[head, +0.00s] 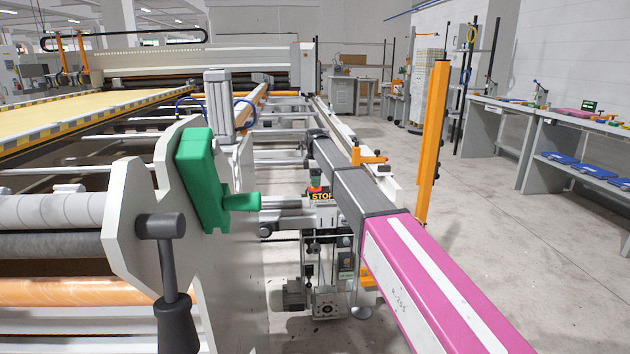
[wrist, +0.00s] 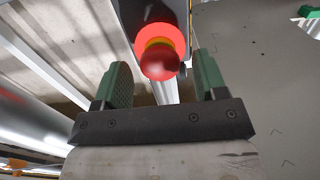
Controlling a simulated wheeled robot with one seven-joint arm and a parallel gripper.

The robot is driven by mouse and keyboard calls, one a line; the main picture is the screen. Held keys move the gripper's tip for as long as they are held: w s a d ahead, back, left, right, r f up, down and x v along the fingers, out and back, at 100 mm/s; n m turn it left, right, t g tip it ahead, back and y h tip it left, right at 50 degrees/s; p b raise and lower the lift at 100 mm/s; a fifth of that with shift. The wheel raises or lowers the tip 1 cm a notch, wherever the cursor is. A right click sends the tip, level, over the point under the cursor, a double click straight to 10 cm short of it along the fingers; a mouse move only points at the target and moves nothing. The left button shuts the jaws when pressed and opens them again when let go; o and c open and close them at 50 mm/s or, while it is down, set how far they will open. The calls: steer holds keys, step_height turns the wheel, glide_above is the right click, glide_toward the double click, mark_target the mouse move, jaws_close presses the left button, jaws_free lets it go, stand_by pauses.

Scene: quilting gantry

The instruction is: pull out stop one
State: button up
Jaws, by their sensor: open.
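The stop, a round red button with a yellow ring (wrist: 160,62), is at the upper middle of the wrist view, on a dark-edged housing with a bright red face. My gripper (wrist: 161,65) is open. Its two green fingers stand to the left and right of the button, with a visible gap on each side, and I see no contact. In the head view a black plate marked STOP (head: 321,196) sits near the middle, with a small patch of red and green just above it. My gripper cannot be made out clearly there.
A white machine end plate with a green block and peg (head: 205,180) stands left of the STOP plate. A pink beam (head: 430,285) runs along the right. An orange post (head: 432,140) stands behind it. Open floor (head: 510,240) lies further right, before grey workbenches (head: 495,110).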

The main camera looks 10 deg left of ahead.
steer(key=shift+f, duration=0.1)
steer(key=c, duration=1)
steer(key=shift+r, duration=1)
steer(key=shift+c, duration=0.2)
steer(key=o, duration=1)
steer(key=shift+o, duration=0.2)
step_height(320, 180, up, 11)
steer(key=shift+f, duration=0.15)
